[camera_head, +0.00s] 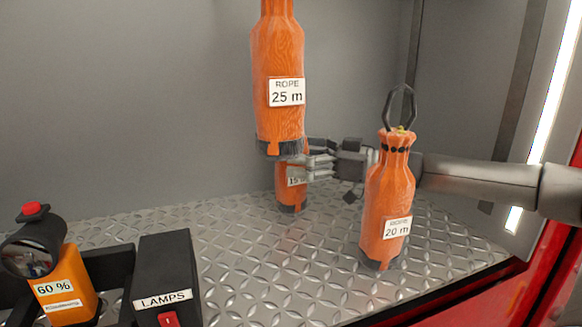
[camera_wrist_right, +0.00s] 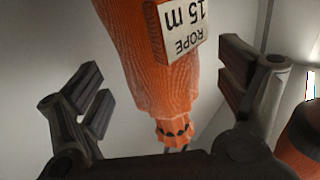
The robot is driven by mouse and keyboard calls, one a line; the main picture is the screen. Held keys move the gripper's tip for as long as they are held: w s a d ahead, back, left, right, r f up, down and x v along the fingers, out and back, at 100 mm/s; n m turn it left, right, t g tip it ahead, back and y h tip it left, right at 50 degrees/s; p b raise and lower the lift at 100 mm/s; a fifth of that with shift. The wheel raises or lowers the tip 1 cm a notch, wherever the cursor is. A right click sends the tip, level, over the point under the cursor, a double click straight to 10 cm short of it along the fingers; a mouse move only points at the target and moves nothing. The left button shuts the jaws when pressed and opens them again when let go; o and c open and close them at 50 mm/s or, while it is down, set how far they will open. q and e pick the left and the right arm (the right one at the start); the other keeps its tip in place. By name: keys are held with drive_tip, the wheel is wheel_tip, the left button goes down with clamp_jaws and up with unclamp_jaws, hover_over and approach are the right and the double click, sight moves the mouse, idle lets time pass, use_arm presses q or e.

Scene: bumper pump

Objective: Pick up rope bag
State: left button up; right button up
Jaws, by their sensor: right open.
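Three orange rope bags are in the head view. The "25 m" bag (camera_head: 277,55) is upright at top centre, its lower end in front of the "15 m" bag (camera_head: 292,199), whose upper part is hidden. The "20 m" bag (camera_head: 387,205), with a black loop on top, stands on the plate at right. My right gripper (camera_head: 312,164) is beside the "15 m" bag, coming from the right behind the "20 m" bag. In the wrist view, the "15 m" bag (camera_wrist_right: 155,75) lies between the spread fingers of my right gripper (camera_wrist_right: 165,82). My left gripper is out of view.
The diamond-plate floor (camera_head: 245,255) is clear in the middle. A black "LAMPS" box (camera_head: 165,270) with a red switch and an orange "60 %" unit (camera_head: 66,285) stand at front left. A grey wall (camera_head: 130,110) closes the back; a red edge (camera_head: 495,305) runs at right.

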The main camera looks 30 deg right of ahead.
drive_tip(key=shift+x, duration=1.45)
drive_tip(key=shift+r, duration=0.1)
drive_tip(key=c, duration=1.7)
drive_tip(key=shift+d+r, duration=0.1)
drive_tip(key=shift+c, duration=0.4)
drive_tip(key=shift+r, duration=0.1)
